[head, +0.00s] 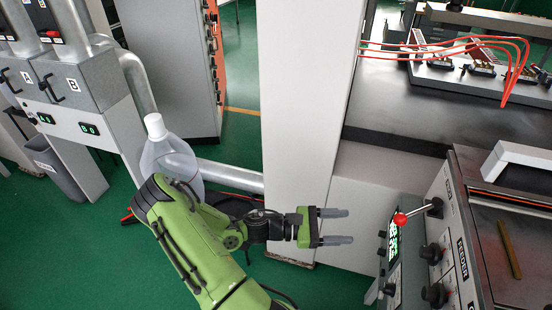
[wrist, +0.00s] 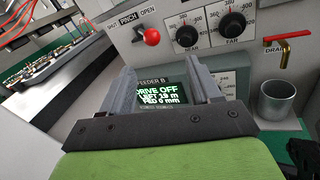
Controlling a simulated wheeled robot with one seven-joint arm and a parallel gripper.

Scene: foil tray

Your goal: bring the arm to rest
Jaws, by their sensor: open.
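My green arm (head: 200,245) reaches from the bottom of the head view to the right, over the green floor. My gripper (head: 349,226) is open, its two grey fingers apart and pointing right toward the machine's front panel. Nothing is between the fingers. In the wrist view my gripper (wrist: 164,88) shows open and empty, with a lit display (wrist: 160,94) visible between the fingers. The display reads "DRIVE OFF" under a "FEEDER B" label. A red-knobbed pinch lever (wrist: 151,36) stands beyond the fingers, its knob on the side of the OPEN mark; it also shows in the head view (head: 401,219).
Two dials (wrist: 187,36) sit right of the lever. A drain tap (wrist: 290,45) hangs above a metal cup (wrist: 277,98). A white pillar (head: 300,100) stands behind my gripper. A clear bottle (head: 168,160) stands behind my arm. Open green floor (head: 80,255) lies at the left.

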